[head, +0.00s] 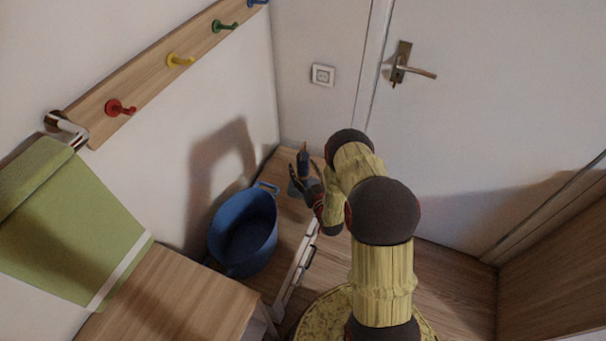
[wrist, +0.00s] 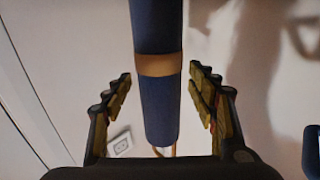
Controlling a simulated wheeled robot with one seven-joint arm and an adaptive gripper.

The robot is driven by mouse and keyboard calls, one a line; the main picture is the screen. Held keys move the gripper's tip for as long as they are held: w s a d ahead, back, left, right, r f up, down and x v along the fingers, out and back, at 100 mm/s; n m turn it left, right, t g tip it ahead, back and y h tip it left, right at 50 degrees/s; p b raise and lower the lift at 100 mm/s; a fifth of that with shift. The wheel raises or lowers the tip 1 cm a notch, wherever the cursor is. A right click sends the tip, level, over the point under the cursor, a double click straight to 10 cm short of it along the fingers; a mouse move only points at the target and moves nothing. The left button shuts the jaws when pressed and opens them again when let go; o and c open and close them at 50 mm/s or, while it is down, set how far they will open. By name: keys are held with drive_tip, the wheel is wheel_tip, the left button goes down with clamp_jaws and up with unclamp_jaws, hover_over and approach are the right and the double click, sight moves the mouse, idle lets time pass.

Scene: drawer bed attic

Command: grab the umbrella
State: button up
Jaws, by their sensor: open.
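The umbrella (wrist: 157,110) is a dark blue, rolled cylinder with a tan band, seen in the wrist view running from the top edge down between the fingers. My gripper (wrist: 160,76) is open, with one finger on each side of the umbrella and a visible gap on both sides. In the head view my gripper (head: 302,183) is beyond the blue bucket, low near the corner by the door. A small dark upright piece there looks like part of the umbrella (head: 303,158); the rest is hidden by my gripper and arm.
A blue bucket (head: 243,232) stands left of my gripper. A wooden bench top (head: 170,295) and green cloth item (head: 65,225) are at left. Colored hooks on a rail (head: 170,62) line the wall. A white door (head: 480,110) is behind; floor at right is clear.

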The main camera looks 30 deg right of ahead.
drive_tip(key=shift+c, duration=0.2)
drive_tip(key=c, duration=1.4)
